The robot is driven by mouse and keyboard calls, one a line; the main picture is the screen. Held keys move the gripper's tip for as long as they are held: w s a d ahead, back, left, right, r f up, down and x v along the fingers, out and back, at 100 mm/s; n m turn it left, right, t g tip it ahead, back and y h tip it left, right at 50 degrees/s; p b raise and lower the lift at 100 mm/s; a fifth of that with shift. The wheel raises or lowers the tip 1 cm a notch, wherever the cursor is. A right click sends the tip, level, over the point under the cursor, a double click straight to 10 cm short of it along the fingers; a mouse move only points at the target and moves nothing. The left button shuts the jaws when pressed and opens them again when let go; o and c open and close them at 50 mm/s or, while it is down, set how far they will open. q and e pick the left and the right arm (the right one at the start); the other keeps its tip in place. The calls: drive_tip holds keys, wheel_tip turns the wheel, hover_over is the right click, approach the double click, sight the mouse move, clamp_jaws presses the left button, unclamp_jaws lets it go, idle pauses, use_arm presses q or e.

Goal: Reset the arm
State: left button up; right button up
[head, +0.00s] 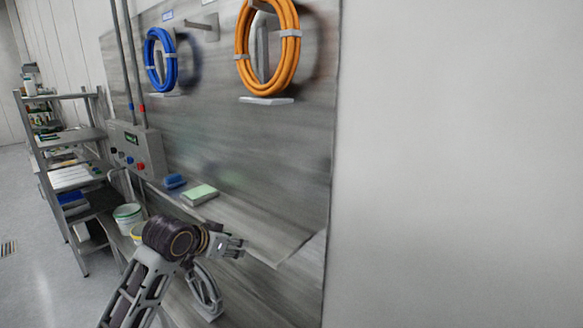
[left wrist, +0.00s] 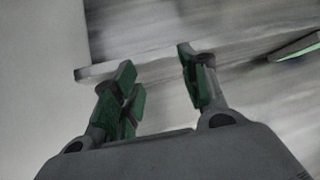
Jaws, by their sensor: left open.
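My left arm (head: 150,270) comes in from the lower left in the head view. Its gripper (head: 236,246) is raised in front of the metal wall panel, near the narrow ledge, and points right. In the left wrist view the two green-padded fingers (left wrist: 158,88) stand apart with nothing between them. The panel's grey streaked surface and a pale edge show past the fingertips. My right gripper is in neither view.
A blue hose coil (head: 171,60) and an orange hose coil (head: 291,45) hang on the panel. A green-white sponge (head: 199,194) and a blue block (head: 174,181) lie on the ledge. A control box (head: 137,148), buckets (head: 128,214) and a shelf rack (head: 84,134) stand left.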

use_arm(q)
drive_tip(key=s+a+f+n+g+y, duration=0.1)
drive_tip(key=s+f+g+y, duration=0.1)
drive_tip(key=s+f, duration=1.1)
drive_tip(key=s+a+f+n+g+y, duration=0.1)
drive_tip(key=s+a+f+g, duration=0.1)
drive_tip(key=s+f, duration=0.55)
drive_tip(key=s+a+f+n+g+y, duration=0.1)
drive_tip(key=s+a+f, duration=0.2)
drive_tip(key=s+f, duration=0.45)
drive_tip(key=s+f+g, duration=0.1)
drive_tip(key=s+f, duration=0.1)
drive_tip(key=f, duration=1.4)
drive_tip(key=s+f+g, duration=0.1)
drive_tip(key=s+f, duration=0.2)
drive_tip(key=f, duration=1.3)
drive_tip(key=s+a+f, duration=0.2)
drive_tip(key=s+f, duration=0.8)
drive_tip(key=s, duration=0.1)
drive_tip(key=s+a+f+g, duration=0.1)
drive_tip(key=s+a+f, duration=0.1)
drive_tip(key=s+f, duration=0.7)
drive_tip(key=shift+s+f+b, duration=0.35)
drive_tip(key=shift+s+b, duration=0.05)
drive_tip(key=shift+s, duration=0.5)
